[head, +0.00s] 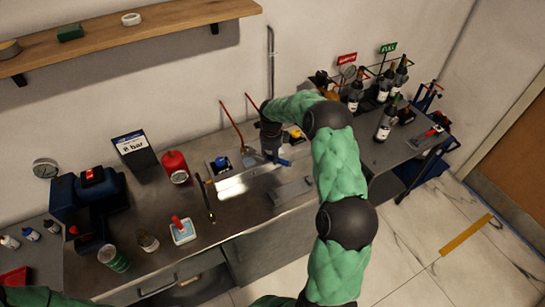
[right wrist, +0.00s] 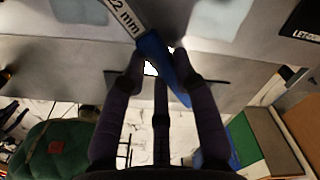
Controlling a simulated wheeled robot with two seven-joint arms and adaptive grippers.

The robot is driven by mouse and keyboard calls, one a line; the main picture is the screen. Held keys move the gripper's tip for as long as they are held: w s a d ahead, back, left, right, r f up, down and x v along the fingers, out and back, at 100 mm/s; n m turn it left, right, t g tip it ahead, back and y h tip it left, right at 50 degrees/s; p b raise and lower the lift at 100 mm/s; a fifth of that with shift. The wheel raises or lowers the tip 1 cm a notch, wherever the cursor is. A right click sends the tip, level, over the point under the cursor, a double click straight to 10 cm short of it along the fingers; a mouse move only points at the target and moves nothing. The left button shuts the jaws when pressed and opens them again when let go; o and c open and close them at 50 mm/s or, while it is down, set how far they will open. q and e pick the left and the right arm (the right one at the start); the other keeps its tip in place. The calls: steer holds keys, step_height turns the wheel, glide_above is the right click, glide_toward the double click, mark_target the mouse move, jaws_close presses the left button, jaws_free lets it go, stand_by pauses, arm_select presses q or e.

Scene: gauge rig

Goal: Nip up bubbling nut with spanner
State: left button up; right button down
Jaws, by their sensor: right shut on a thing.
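My right gripper (head: 274,155) is over the middle of the workbench, pointing down. In the right wrist view the fingers (right wrist: 158,75) are shut on the blue handle of a spanner (right wrist: 153,48), which carries a "22 mm" label. A bit of the blue handle (head: 285,162) shows beside the fingers in the head view. The spanner's jaw end is not clear in either view. I cannot make out the bubbling nut or any bubbles. A blue-topped fitting (head: 221,162) stands left of the gripper. My left gripper is out of view.
Left on the bench (head: 255,215) are a red canister (head: 175,167), an "8 bar" sign (head: 134,148), a white tub (head: 182,231) and a green-striped can (head: 113,258). Several bottles (head: 384,123) stand at the right. A wooden shelf (head: 120,38) hangs above.

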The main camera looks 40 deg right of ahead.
steer(key=shift+w+a, duration=0.2)
steer(key=shift+w, duration=0.25)
stand_by(0.3)
steer(key=c, duration=1.6)
jaws_free()
jaws_close()
